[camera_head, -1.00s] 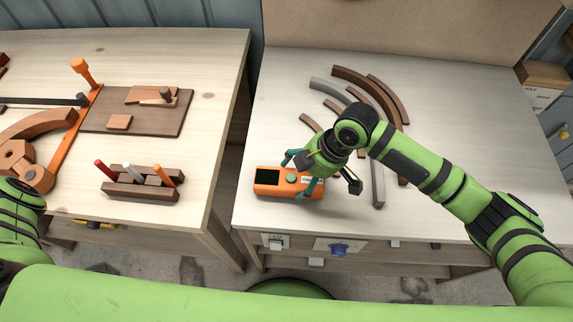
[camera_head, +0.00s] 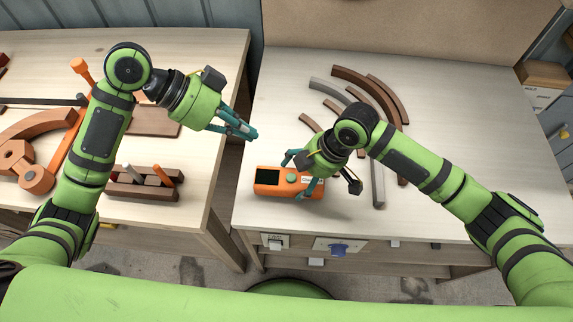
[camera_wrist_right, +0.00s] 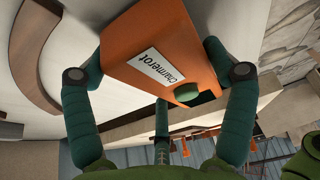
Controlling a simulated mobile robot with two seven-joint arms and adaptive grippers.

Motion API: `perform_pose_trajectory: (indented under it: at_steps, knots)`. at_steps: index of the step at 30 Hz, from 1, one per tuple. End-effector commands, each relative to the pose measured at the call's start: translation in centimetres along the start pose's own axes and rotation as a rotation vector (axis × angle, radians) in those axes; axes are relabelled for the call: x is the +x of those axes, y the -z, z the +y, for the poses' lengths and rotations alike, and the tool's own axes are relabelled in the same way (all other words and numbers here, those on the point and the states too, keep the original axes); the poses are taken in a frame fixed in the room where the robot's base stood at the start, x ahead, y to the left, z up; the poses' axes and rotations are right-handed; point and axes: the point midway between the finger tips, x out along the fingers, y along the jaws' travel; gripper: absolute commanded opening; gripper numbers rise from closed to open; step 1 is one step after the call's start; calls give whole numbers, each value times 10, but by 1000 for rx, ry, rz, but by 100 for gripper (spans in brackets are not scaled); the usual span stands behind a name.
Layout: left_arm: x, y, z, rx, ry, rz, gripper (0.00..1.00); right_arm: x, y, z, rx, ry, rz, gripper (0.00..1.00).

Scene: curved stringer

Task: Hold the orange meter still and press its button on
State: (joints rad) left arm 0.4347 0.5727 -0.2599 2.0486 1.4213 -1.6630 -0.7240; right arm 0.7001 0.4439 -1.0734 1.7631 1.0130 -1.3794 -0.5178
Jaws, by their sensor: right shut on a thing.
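The orange meter (camera_head: 268,188) lies on the right-hand table near its front left corner. It has a dark screen (camera_head: 267,176) and a round green button (camera_head: 291,179). My right gripper (camera_head: 301,175) is shut on the meter's right end, its fingers on either side of it. The right wrist view shows the orange meter (camera_wrist_right: 150,45) between the fingers, with its label and green button (camera_wrist_right: 187,92). My left gripper (camera_head: 250,132) is in the air above the gap between the tables, up and left of the meter. Its fingers look close together; I see nothing in them.
Curved brown strips (camera_head: 368,88) and a grey strip (camera_head: 378,186) lie behind and right of the meter. The right table's right side is clear.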

Motion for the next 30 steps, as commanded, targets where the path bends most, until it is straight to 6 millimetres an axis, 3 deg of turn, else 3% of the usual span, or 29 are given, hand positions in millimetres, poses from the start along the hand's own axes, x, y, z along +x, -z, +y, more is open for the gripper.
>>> perform_pose_trajectory:
  at_steps: [4,13,17,30]
  knots:
    - [7,5,12,18,-42,6,0,-1,1,0,-1,-1,2,38]
    - [8,4,11,16,-40,7,0,-1,1,0,-1,-1,2,38]
    - [18,5,12,15,-41,9,0,-1,1,0,-1,-1,2,38]
    - [105,6,15,13,-41,10,0,-1,1,0,-1,-1,2,38]
